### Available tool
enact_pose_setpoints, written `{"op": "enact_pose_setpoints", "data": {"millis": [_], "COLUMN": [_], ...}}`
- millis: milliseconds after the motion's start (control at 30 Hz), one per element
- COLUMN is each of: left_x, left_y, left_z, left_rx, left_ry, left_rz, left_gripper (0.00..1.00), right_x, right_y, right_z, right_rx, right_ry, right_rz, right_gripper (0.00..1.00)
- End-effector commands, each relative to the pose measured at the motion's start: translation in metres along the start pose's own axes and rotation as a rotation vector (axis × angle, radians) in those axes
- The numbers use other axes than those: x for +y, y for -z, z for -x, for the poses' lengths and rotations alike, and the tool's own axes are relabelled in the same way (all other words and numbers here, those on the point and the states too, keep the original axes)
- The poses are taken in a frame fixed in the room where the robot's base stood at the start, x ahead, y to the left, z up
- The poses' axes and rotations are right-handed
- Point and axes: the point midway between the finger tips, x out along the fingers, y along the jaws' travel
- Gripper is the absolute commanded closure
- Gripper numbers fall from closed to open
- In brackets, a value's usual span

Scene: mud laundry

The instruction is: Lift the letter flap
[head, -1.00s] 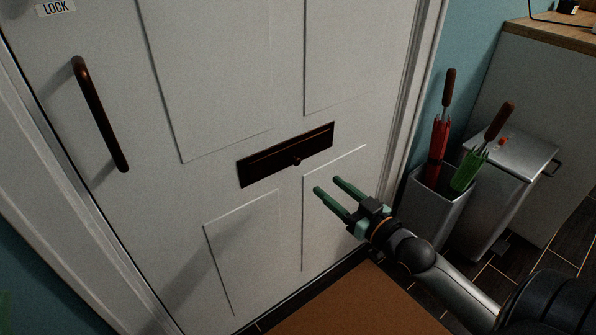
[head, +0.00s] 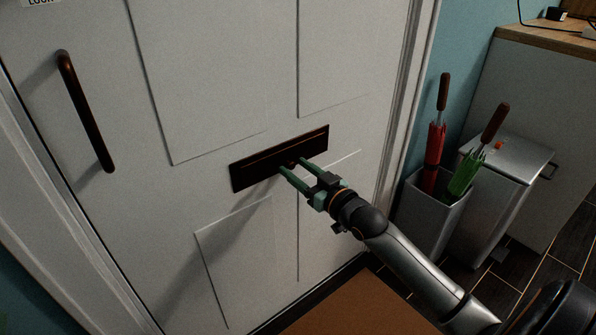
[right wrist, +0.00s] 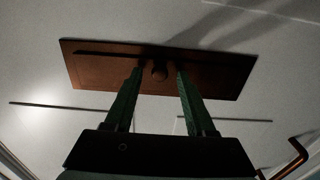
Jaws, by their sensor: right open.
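I cannot tell whether the fingertips touch the flap. The right gripper (right wrist: 153,75) holds nothing. My left gripper is not in view.
The white door (head: 215,75) has a dark pull handle (head: 86,112) at left. A grey umbrella stand (head: 430,212) with red and green umbrellas and a metal pedal bin (head: 505,190) stand at right. A brown mat (head: 360,307) lies below.

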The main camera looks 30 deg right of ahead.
Motion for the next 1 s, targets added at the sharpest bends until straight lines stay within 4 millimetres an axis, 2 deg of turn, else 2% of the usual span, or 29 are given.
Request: {"op": "enact_pose_setpoints", "data": {"millis": [167, 667, 1000], "left_x": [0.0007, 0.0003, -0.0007], "left_y": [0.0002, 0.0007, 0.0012], "left_z": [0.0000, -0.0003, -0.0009], "left_rx": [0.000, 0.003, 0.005], "left_ry": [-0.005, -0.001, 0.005], "left_rz": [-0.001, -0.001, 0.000], "left_gripper": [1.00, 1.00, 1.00], "right_x": [0.0000, -0.0001, -0.0003], "right_y": [-0.0001, -0.0002, -0.0002], "right_z": [0.0001, 0.0003, 0.0004], "right_rx": [0.000, 0.000, -0.001], "right_ry": [0.000, 0.000, 0.000], "right_rz": [0.000, 0.000, 0.000], "right_gripper": [0.45, 1.00, 1.00]}}
